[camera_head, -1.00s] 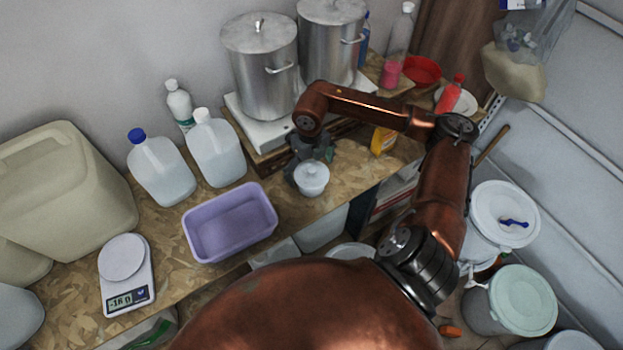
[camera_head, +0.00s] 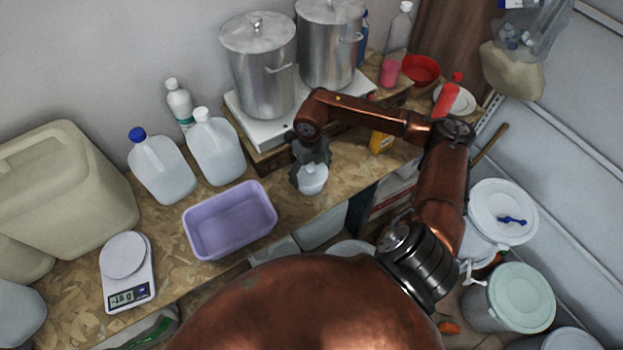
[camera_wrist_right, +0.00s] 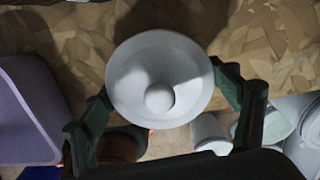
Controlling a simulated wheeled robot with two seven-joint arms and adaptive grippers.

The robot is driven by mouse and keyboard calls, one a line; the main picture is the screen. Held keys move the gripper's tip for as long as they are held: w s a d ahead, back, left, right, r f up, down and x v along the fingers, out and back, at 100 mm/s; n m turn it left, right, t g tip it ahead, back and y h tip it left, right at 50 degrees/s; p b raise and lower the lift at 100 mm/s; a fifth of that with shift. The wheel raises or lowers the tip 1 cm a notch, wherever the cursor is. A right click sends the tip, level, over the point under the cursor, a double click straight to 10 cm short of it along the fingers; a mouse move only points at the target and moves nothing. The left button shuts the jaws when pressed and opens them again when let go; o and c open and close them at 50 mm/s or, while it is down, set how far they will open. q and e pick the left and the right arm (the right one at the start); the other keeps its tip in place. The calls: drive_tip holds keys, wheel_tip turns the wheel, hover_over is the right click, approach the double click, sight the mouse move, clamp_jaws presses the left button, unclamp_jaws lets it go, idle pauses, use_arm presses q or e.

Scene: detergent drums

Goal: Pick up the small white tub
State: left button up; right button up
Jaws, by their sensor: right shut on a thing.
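The small white tub (camera_head: 314,184) has a round lid with a knob and is near the front edge of the wooden worktop. In the right wrist view the tub (camera_wrist_right: 190,70) is seen from above, its lid large between the fingers. My right gripper (camera_head: 308,179) comes down over the tub from behind and is shut on it, with dark green fingers at its two sides. The gripper hides part of the lid in the head view. I cannot tell whether the tub's base touches the worktop. My left gripper is not in view.
A purple basin (camera_head: 190,229) stands left of the tub. Two clear jugs, a kitchen scale (camera_head: 127,275) and a large beige canister (camera_head: 65,190) are further left. Steel pots (camera_head: 262,75) stand on a white plate behind. Lidded buckets (camera_head: 505,215) are on the floor at the right.

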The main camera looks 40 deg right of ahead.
drive_tip(key=shift+c, duration=1)
